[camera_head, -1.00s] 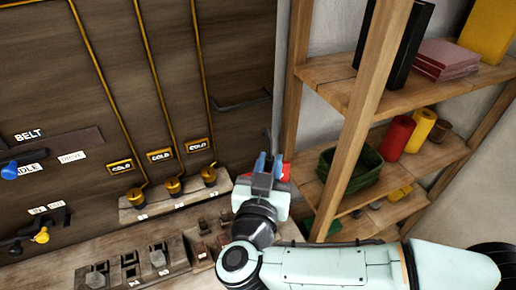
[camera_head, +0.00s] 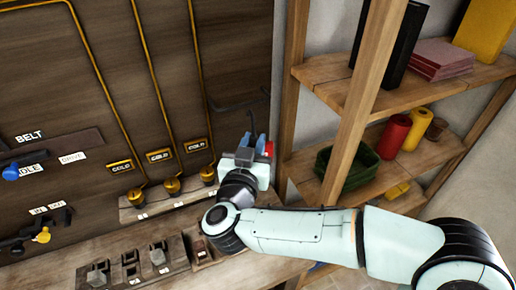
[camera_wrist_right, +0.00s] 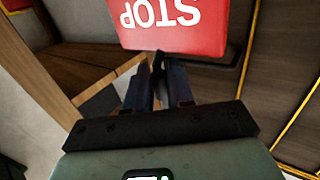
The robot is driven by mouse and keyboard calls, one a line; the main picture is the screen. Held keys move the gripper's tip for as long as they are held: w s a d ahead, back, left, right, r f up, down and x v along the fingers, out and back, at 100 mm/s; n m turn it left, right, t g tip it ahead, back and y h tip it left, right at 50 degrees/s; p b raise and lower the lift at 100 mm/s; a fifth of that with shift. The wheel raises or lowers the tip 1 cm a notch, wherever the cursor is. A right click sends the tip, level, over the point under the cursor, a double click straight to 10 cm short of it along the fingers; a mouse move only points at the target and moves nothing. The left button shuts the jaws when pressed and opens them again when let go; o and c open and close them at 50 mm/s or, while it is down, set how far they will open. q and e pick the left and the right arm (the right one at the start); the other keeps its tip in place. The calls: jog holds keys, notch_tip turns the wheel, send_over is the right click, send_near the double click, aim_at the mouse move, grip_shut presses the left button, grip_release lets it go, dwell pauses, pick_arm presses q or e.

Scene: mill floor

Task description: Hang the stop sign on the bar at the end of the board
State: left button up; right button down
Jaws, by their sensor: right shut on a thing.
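The stop sign (camera_wrist_right: 175,24) is red with white lettering, upside down in the right wrist view, just beyond my fingertips. In the head view only a small red part of it (camera_head: 269,149) shows beside the fingers. My right gripper (camera_head: 255,143) is shut on the sign's dark hanger piece; its fingers also show in the wrist view (camera_wrist_right: 158,82). A thin dark end rises above the fingers. The dark bar (camera_head: 238,105) sticks out at the right end of the brown board (camera_head: 110,60). The gripper appears just below it; whether the hanger touches the bar I cannot tell. My left gripper is not in view.
A wooden shelf unit (camera_head: 350,125) stands right of the board, close to my right arm. It holds a green basket (camera_head: 345,170) and red and yellow rolls.

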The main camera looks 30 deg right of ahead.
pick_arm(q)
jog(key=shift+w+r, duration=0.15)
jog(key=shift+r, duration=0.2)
pick_arm(e)
jog(key=w+f, duration=0.2)
jog(key=w, duration=0.6)
jog(key=shift+w+d+f, duration=0.15)
jog(key=shift+w+d, duration=0.1)
jog(key=shift+w, duration=0.15)
jog(key=c, duration=0.9)
grip_release()
